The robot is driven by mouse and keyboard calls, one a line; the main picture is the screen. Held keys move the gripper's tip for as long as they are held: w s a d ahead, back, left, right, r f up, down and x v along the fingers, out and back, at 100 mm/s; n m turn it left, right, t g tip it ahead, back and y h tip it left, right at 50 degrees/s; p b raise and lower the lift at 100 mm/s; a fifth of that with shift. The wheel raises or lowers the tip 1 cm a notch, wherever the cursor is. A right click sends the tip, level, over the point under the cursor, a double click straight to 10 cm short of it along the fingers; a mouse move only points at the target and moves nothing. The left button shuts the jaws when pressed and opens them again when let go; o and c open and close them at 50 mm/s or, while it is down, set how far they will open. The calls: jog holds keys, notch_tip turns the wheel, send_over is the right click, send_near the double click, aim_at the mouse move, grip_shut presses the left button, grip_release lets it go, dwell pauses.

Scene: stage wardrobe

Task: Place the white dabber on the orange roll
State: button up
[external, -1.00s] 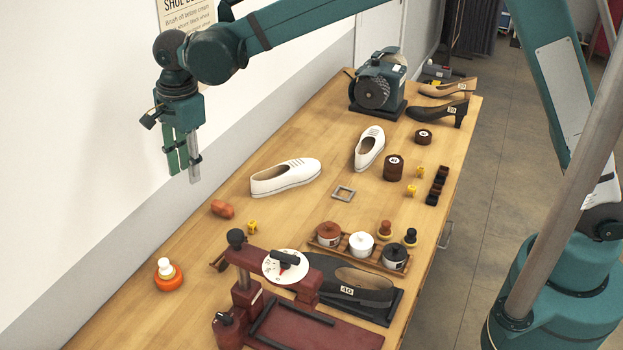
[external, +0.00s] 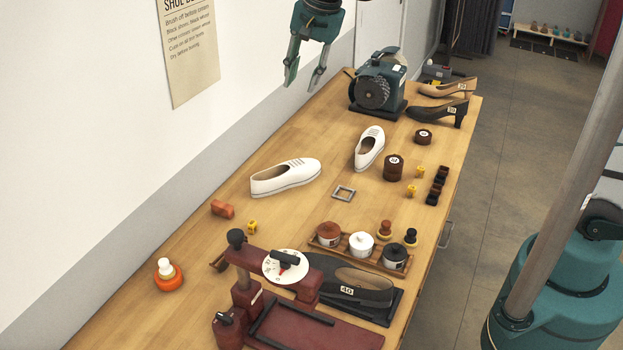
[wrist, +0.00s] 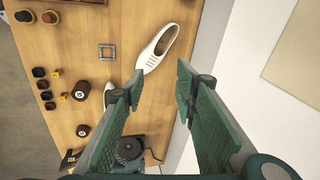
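The white dabber (external: 164,266) has a white knob and stands upright on the orange roll (external: 168,280) at the left front of the bench. The two look in contact. My gripper (external: 302,82) is high above the far part of the bench, near the wall, well away from them. Its fingers are spread with nothing between them, which also shows in the wrist view (wrist: 160,90). The dabber and roll are out of the wrist view.
White shoes (external: 286,177) lie mid-bench. A teal grinder (external: 378,84) stands at the back, beside heeled shoes (external: 437,111). A dark red press (external: 310,329) is in front. Bare bench surrounds the orange roll.

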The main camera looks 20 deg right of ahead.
jog(key=s+d+r+n+t, duration=0.1)
jog(key=s+d+n, duration=0.1)
jog(key=d, duration=1.1)
jog(key=s+d+r+n+t, duration=0.1)
jog(key=s+d+r, duration=0.15)
jog(key=d, duration=1.05)
jog(key=s+d+f+n+t+h, duration=0.1)
jog(key=s+d+f+n, duration=0.1)
jog(key=s+d, duration=0.5)
jog(key=s+d+f+n+t, duration=0.1)
jog(key=s+d+f, duration=0.4)
jog(key=d, duration=0.8)
jog(key=shift+s+d+n+t+h, duration=0.4)
jog(key=shift+s+n, duration=0.5)
jog(key=shift+s, duration=0.15)
